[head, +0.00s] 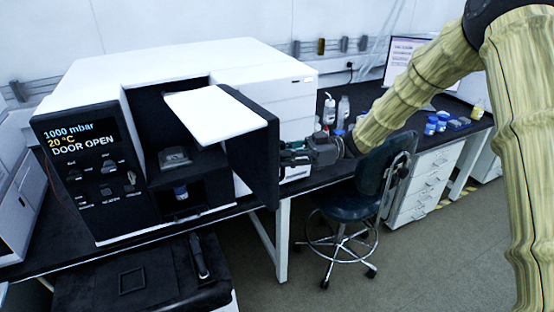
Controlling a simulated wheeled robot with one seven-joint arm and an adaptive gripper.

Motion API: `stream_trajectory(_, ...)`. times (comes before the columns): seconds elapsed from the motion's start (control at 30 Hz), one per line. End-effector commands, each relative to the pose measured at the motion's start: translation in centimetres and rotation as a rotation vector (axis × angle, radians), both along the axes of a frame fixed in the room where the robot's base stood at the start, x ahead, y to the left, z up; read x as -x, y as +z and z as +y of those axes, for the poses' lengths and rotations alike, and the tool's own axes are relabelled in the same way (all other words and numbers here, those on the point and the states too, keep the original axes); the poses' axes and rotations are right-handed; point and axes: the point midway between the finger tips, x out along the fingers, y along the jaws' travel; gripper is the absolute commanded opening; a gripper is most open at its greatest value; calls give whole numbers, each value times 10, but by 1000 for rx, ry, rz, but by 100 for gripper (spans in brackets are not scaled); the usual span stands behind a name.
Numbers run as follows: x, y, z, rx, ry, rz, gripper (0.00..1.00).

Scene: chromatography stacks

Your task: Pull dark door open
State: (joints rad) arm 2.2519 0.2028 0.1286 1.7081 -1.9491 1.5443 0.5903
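The dark door (252,152) belongs to the large white instrument (190,58) at the left. It stands swung outward, with a white panel (208,113) on its upper part. Behind it, a dark compartment (148,122) is exposed, holding a small grey block and a small vial. The instrument's screen (78,137) reads "1000 mbar, 20 °C, DOOR OPEN". My gripper (288,155) is at the door's right edge, coming from the right. Its fingertips are small and partly hidden by the door, so I cannot tell whether they are open or touching it.
A dark swivel chair (354,190) stands below my arm, right of the instrument. Bottles (329,110) and blue-capped containers (430,125) stand on the dark bench, with a monitor (402,58) at the back. A black case (140,275) sits front left. Floor is clear at lower middle.

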Motion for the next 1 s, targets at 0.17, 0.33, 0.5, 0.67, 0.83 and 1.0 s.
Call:
stream_trajectory(0.17, -1, 0, -2, 1, 0, 3, 0)
stream_trajectory(0.33, -1, 0, -2, 1, -1, 3, 0)
stream_trajectory(0.5, -1, 0, -2, 0, -1, 2, 24)
stream_trajectory(0.67, -1, 0, -2, 0, -1, 1, 34)
stream_trajectory(0.83, -2, 0, -2, 0, -1, 1, 34)
stream_trajectory(1.0, -3, 0, -9, 0, -2, 0, 34)
